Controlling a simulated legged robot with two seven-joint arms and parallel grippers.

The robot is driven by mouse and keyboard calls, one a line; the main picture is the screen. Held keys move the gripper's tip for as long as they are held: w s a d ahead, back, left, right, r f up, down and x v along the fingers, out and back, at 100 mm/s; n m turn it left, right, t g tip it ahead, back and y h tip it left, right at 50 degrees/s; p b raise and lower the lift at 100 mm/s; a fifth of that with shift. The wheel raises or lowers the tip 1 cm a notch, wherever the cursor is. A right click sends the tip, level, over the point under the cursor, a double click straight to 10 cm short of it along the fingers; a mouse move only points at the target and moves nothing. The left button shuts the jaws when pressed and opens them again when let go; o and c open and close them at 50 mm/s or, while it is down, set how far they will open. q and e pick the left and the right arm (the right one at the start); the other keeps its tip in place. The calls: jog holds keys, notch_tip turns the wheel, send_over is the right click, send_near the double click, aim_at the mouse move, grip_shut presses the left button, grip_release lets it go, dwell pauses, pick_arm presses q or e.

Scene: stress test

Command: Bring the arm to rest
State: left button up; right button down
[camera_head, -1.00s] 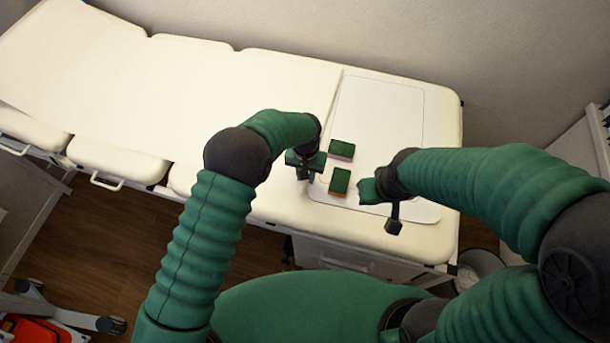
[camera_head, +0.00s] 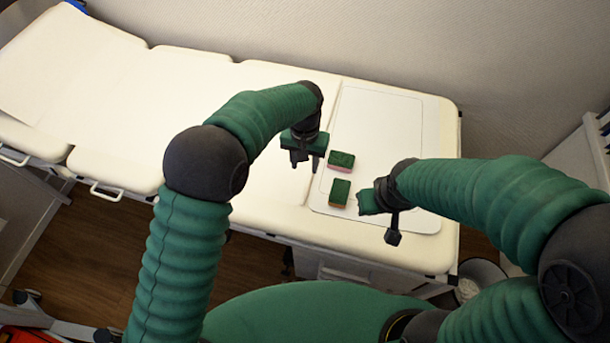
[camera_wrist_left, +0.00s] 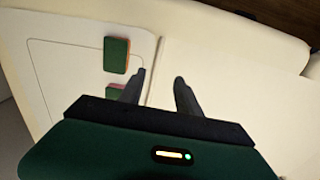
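My left gripper (camera_head: 304,160) is above the cream couch, left of two green-topped sponges, and apart from both. In the left wrist view its two fingers (camera_wrist_left: 161,85) stand apart with nothing between them. The far sponge (camera_head: 341,161) has a pink underside. The near sponge (camera_head: 339,191) has an orange-brown side. Both lie on a white mat (camera_head: 390,110); the left wrist view shows the near sponge (camera_wrist_left: 117,54) and part of the far one (camera_wrist_left: 116,90). My right gripper (camera_head: 377,222) is over the mat's near part, right of the near sponge; its finger opening is unclear.
The padded couch (camera_head: 230,85) runs across the view against a grey wall (camera_head: 400,35). Its left part is clear. A round bin (camera_head: 480,280) stands on the floor at right. A white cabinet (camera_head: 575,155) stands at the right edge.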

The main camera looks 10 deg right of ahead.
pick_arm(q)
notch_tip(320, 180, up, 3)
jog(key=shift+r, duration=0.1)
dwell(0.4)
jog(key=s+a+r+n+t, duration=0.1)
jog(key=s+a+r, duration=0.15)
jog(key=a, duration=0.55)
jog(key=s+a+r+n, duration=0.1)
jog(key=s+a, duration=0.2)
jog(key=a, duration=0.5)
jog(key=s+a+f+n+t+p, duration=0.1)
jog(key=s+a+n, duration=0.1)
jog(key=s+a, duration=0.7)
jog(key=shift+s+a+n+t, duration=0.15)
jog(key=shift+s+n+t, duration=0.15)
jog(key=shift+s, duration=0.9)
jog(key=shift+a, duration=0.15)
